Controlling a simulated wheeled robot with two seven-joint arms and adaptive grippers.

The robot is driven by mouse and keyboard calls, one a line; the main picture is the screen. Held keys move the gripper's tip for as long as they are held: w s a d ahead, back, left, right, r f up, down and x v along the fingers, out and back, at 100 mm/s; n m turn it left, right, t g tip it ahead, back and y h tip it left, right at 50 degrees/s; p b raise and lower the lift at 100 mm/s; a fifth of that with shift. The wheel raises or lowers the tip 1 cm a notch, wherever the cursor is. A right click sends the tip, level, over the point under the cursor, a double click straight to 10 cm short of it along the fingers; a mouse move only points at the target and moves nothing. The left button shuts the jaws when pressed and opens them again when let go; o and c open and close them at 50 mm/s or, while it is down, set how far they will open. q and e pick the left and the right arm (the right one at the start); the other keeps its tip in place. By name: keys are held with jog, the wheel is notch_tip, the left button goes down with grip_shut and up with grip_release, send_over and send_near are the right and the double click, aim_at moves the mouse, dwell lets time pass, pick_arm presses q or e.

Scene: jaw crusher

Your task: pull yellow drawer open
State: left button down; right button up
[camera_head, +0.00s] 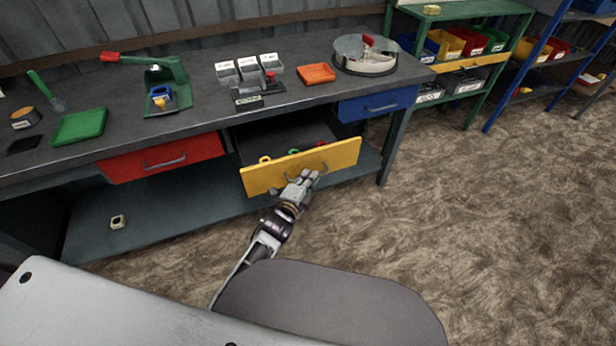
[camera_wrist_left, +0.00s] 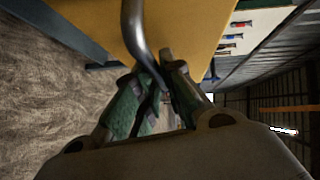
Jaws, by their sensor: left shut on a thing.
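The yellow drawer (camera_head: 338,156) in the workbench stands pulled out, and its dark interior shows behind the front panel. Several small coloured items lie inside, partly hidden by the panel. My left gripper (camera_head: 302,178) is at the middle of the drawer front. In the left wrist view, my left gripper (camera_wrist_left: 160,85) is shut on the curved grey handle (camera_wrist_left: 135,30) of the yellow drawer front (camera_wrist_left: 185,25). In the head view the gripper hides most of the handle. My right gripper is in neither view.
A shut red drawer (camera_head: 163,158) is to the left and a shut blue drawer (camera_head: 378,104) to the right. The brown floor (camera_head: 450,230) at right is clear.

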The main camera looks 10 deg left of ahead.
pick_arm(q)
jog(key=c, duration=1.5)
grip_release()
jog(key=shift+s, duration=0.1)
jog(key=shift+v, duration=5.9)
